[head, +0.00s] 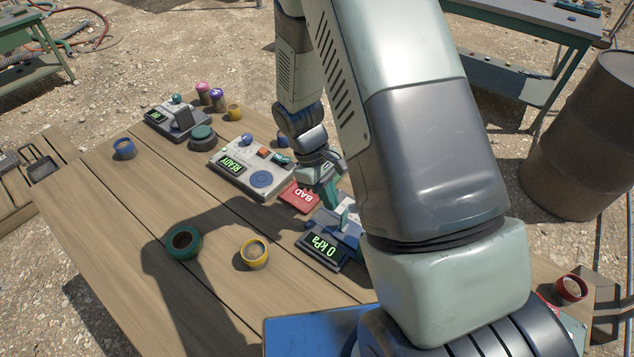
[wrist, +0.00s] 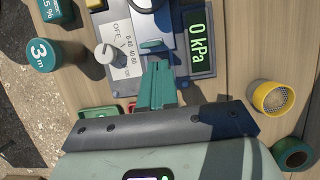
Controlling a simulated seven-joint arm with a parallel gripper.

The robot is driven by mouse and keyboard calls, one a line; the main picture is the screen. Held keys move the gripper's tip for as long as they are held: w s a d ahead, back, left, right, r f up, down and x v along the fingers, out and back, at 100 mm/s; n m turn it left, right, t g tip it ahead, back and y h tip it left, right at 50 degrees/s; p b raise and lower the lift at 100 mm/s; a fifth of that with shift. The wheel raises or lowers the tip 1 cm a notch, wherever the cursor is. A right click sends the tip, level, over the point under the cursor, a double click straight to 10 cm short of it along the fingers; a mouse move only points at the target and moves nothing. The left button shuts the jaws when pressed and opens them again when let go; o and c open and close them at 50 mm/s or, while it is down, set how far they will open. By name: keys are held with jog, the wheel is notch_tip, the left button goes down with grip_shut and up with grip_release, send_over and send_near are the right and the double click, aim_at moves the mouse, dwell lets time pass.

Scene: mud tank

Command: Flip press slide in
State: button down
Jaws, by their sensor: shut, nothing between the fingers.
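A grey-blue device with a lit "0 kPa" display (head: 322,250) sits on the wooden table; its display also shows in the wrist view (wrist: 198,45). A grey knob (wrist: 108,53) sits on its pale labelled panel with an "OFF" mark. A small green tab (wrist: 152,45) stands on the device just beyond my fingertips; whether they touch it I cannot tell. My gripper (wrist: 157,68), with green fingers, is shut and empty over the device's edge. A grey box with a "READY" display (head: 232,165), an orange switch (head: 263,153) and a round blue button (head: 262,180) lies behind it.
A red "BAD" tray (head: 299,197) lies between the two devices. A green ring (head: 183,243) and a yellow cup (head: 254,253) stand in front left. A blue cup (head: 124,148) and another display device (head: 172,118) are farther back. The left table middle is clear.

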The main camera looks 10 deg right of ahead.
jog(key=shift+s+d, duration=0.45)
jog(key=shift+s+d, duration=0.75)
jog(key=shift+w+a, duration=0.1)
send_near(344, 214)
jog(key=w+a+r, duration=0.3)
jog(key=shift+w+a, duration=0.15)
jog(key=shift+w, duration=0.05)
